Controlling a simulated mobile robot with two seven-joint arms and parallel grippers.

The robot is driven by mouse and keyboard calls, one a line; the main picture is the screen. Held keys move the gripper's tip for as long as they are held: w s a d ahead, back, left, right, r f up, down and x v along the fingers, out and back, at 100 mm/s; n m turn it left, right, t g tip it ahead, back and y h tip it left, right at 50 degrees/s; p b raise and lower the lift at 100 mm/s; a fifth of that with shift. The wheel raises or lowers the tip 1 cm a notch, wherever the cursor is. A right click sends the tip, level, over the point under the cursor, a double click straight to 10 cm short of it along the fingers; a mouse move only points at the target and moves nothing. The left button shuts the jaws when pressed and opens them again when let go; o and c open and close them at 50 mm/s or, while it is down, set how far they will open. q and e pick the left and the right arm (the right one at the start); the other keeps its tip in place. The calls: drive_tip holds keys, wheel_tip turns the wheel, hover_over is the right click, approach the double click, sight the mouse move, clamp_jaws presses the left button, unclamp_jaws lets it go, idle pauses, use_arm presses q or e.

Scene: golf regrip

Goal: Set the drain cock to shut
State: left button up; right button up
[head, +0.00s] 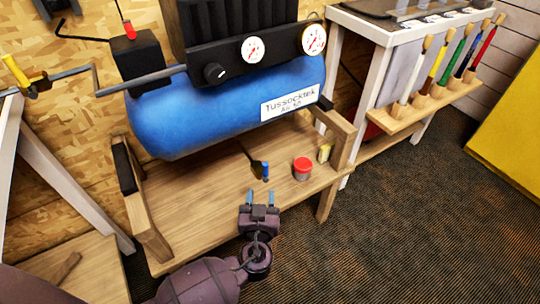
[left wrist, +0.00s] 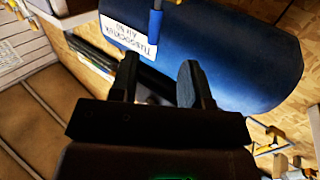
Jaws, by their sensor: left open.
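The drain cock (head: 257,167) hangs on a thin dark stem below the blue air tank (head: 170,125) in the head view. Its blue lever (head: 266,172) points down. In the left wrist view the blue lever (left wrist: 154,27) is at the top, in front of the tank's label. My left gripper (head: 261,195) is open and empty, just on the near side of the lever and apart from it. Its two dark fingers also show in the left wrist view (left wrist: 158,75), below the lever. My right gripper is not in view.
The tank rests above a wooden bench shelf (head: 205,215). A red-lidded jar (head: 302,168) and a small yellow item (head: 324,153) stand right of the cock. A wooden end post (head: 342,138) bounds the right side. Shelf space left of the cock is clear.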

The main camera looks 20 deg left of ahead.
sight(265, 170)
use_arm(q)
drive_tip(key=x, duration=0.7)
drive_tip(key=r+x, duration=0.1)
drive_tip(key=x, duration=0.3)
drive_tip(key=shift+w+d+f, duration=0.1)
drive_tip(key=shift+w+d, duration=0.1)
drive_tip(key=shift+w, duration=0.1)
clamp_jaws()
